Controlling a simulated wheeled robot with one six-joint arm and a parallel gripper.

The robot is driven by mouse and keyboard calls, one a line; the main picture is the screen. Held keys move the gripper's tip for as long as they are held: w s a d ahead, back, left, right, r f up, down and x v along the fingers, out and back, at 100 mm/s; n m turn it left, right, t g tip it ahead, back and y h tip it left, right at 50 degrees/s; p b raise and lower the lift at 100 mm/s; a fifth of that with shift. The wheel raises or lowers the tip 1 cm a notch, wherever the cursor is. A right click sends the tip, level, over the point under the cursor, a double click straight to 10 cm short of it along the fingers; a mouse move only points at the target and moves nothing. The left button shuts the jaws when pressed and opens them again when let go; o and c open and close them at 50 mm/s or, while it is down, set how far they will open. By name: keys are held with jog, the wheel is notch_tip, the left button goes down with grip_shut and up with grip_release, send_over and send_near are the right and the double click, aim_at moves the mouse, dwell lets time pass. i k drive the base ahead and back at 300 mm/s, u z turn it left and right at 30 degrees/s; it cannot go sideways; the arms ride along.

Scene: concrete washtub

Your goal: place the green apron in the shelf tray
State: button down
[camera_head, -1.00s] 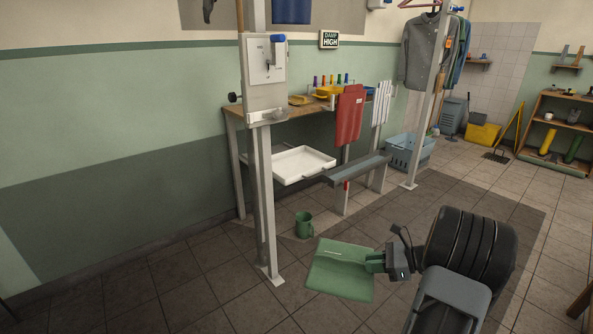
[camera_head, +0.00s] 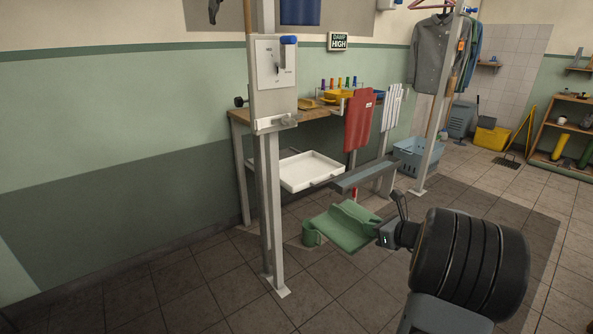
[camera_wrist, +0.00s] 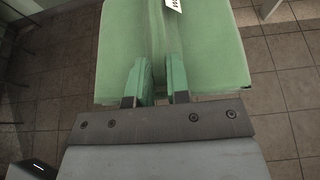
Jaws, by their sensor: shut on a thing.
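The green apron (camera_head: 342,226) is a folded flat cloth held out in front of my gripper (camera_head: 378,236). In the wrist view my gripper (camera_wrist: 160,82) is shut on the near edge of the apron (camera_wrist: 215,50), which is pinched into a ridge between the fingers and carries a white tag. The apron hangs clear of the floor. The white shelf tray (camera_head: 322,178) sits under the wooden bench, behind and left of the apron, and looks empty. A grey bar (camera_head: 360,174) stands to the right of the tray.
A metal post with a switch box (camera_head: 274,80) rises left of the tray. Red (camera_head: 358,122) and striped (camera_head: 391,108) aprons hang at the bench front. A blue basket (camera_head: 412,160) is farther right.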

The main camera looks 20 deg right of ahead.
aim_at(298, 177)
jog(key=z, duration=0.05)
jog(key=i, duration=1.35)
